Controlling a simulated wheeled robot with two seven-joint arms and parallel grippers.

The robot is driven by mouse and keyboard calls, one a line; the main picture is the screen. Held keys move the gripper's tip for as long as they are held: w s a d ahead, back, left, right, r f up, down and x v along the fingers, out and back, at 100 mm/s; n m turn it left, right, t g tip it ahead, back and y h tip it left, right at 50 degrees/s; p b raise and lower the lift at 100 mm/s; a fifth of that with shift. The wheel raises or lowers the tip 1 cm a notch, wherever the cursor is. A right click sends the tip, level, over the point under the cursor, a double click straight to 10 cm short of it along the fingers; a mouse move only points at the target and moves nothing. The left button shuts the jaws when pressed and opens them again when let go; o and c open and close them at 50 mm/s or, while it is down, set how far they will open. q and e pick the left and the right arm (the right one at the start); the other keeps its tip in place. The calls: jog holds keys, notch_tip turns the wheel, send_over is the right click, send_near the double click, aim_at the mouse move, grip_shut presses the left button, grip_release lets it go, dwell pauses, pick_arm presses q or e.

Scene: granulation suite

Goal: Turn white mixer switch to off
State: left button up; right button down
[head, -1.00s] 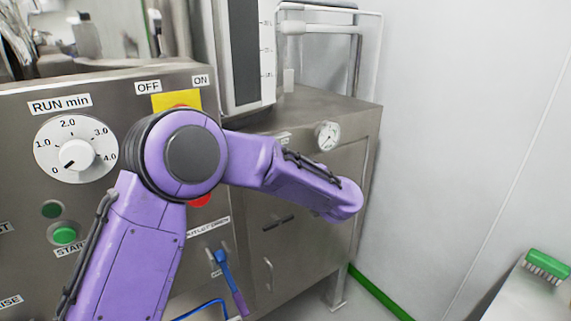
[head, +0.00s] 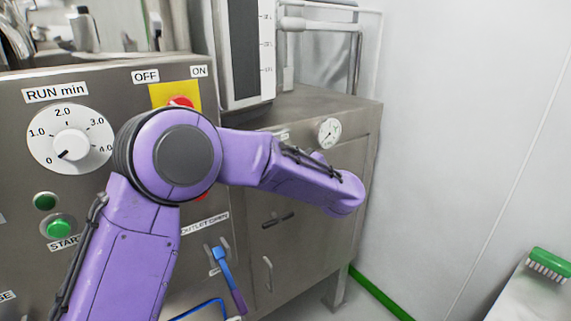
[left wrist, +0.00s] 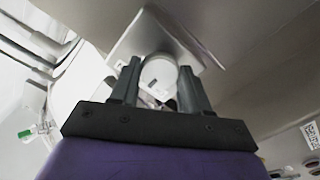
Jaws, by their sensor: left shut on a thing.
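My left gripper (left wrist: 158,72) shows in the left wrist view, its two dark fingers on either side of a white round knob, which looks like the white mixer switch (left wrist: 159,78). The fingers are shut on it. The knob sits in front of a pale grey square plate (left wrist: 143,38). I cannot read its setting. In the head view my purple arm crosses the steel panel, and neither the gripper nor this knob can be made out. My right gripper is in neither view.
The steel panel has a white RUN min dial (head: 71,146), a green START button (head: 58,226), and a red knob (head: 181,102) on a yellow plate under OFF and ON labels. A blue handle (head: 226,270) hangs below. A gauge (head: 330,132) is at right, near the white wall (head: 460,130).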

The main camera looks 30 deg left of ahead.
pick_arm(q)
jog(key=n+b, duration=0.3)
jog(key=n, duration=0.2)
dwell(0.5)
jog(key=o, duration=1.1)
jog(key=shift+c, duration=0.2)
jog(key=shift+d, duration=0.1)
jog(key=b+v, duration=0.2)
jog(key=v, duration=0.8)
jog(key=shift+d, duration=0.2)
jog(key=shift+f, duration=0.1)
